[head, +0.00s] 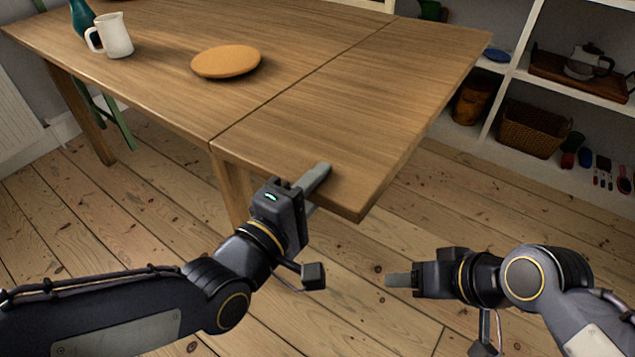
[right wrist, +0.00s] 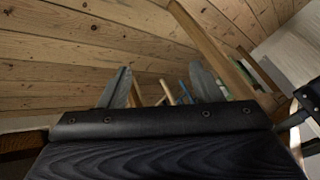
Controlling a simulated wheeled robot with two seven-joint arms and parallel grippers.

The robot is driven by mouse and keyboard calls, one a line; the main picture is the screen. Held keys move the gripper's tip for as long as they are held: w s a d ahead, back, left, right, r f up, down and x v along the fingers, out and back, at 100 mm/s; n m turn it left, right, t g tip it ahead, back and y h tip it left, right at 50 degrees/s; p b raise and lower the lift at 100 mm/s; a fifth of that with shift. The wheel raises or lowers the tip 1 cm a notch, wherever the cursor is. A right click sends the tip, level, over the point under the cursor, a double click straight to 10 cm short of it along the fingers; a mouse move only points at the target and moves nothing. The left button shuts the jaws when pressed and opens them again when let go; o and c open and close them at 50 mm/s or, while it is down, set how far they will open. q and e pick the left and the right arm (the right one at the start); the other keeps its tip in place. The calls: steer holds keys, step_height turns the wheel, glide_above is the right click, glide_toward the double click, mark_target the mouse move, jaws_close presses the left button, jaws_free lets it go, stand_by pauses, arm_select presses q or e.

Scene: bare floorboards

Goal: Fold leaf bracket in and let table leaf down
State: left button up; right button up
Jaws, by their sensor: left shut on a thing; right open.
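The wooden table (head: 150,75) has its leaf (head: 370,95) at the near right end, level with the main top along a thin seam. My left gripper (head: 312,188) is shut on the near edge of the leaf, with one finger on top and the other below. My right gripper (head: 398,281) is open and empty, low over the floor, right of the leaf's near corner and apart from it. Its two fingers also show apart in the right wrist view (right wrist: 160,88). The leaf bracket is hidden under the leaf in the head view, and I cannot make it out in the right wrist view.
A round wooden board (head: 226,62), a white jug (head: 113,36) and a teal vase (head: 82,16) stand on the main top, off the leaf. White shelves (head: 515,72) with a basket (head: 532,128) stand at the right. The floorboards (head: 450,205) between table and shelves are clear.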

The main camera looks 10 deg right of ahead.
steer(key=o, duration=0.7)
steer(key=shift+n+t+h, duration=0.5)
steer(key=shift+n+t, duration=0.1)
steer(key=shift+n, duration=0.3)
steer(key=w, duration=0.7)
steer(key=shift+w+d+f, duration=0.1)
steer(key=shift+w+d, duration=0.25)
steer(key=shift+d, duration=0.05)
steer(key=shift+o, duration=0.8)
steer(key=w+a+f+n+t, duration=0.1)
steer(key=w+n+t, duration=0.1)
steer(key=w, duration=0.8)
steer(key=shift+a+f+n, duration=0.2)
steer(key=shift+a+n, duration=0.2)
steer(key=shift+n, duration=0.2)
steer(key=w+a+f+m+t+h, duration=0.1)
steer(key=w+a+f+t, duration=0.3)
steer(key=w+t, duration=0.25)
steer(key=w+a+f+m+t, duration=0.1)
steer(key=w+a+f+t, duration=0.25)
steer(key=w+t, duration=0.35)
steer(key=shift+g, duration=0.55)
steer(key=shift+a+x, duration=0.15)
steer(key=shift+x, duration=1.8)
steer(key=shift+a+x, duration=0.15)
steer(key=shift+x, duration=1.8)
steer(key=shift+a+x, duration=0.2)
steer(key=shift+x, duration=1.75)
